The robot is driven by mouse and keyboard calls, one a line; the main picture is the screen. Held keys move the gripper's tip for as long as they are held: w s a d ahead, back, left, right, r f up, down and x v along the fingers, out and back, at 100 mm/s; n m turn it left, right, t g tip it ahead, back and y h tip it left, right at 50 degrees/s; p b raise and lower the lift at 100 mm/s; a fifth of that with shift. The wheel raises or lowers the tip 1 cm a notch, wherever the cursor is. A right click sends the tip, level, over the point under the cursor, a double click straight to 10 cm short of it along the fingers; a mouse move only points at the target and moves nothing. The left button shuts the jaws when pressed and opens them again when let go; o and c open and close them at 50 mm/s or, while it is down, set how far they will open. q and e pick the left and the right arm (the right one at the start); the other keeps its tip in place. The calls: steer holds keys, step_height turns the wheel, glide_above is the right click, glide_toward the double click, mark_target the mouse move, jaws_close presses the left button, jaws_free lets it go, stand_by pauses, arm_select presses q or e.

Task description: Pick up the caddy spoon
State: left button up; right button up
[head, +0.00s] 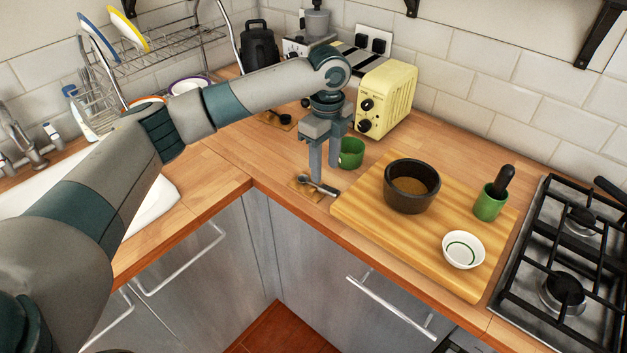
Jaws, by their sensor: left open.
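A small metal spoon (322,188), which looks like the caddy spoon, lies on or beside a small brown mat (303,190) on the wooden counter, near its front edge. My left gripper (326,172) points down over the spoon with its two fingers apart. The fingertips are very close to the spoon, and the near finger hides part of it. I cannot tell whether they touch it. Nothing is seen held. My right gripper is not in view.
A green cup (351,153) stands just right of the fingers, with a cream toaster (386,99) behind. To the right, a cutting board (350,212) bears a dark bowl (411,199), a white bowl (463,250) and a green mortar (488,204). A gas hob (530,268) is far right.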

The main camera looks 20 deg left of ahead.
mark_target(327, 188)
arm_select(q)
steer(key=shift+f, duration=1)
steer(key=shift+d+f+p, duration=0.15)
steer(key=shift+f+p, duration=0.3)
steer(key=shift+p, duration=0.15)
steer(key=f, duration=0.1)
steer(key=f+p, duration=0.1)
steer(key=f, duration=0.1)
steer(key=shift+w+d+f, duration=0.1)
steer(key=shift+w, duration=0.15)
steer(key=shift+f+p, duration=0.35)
steer(key=shift+f, duration=0.2)
jaws_close()
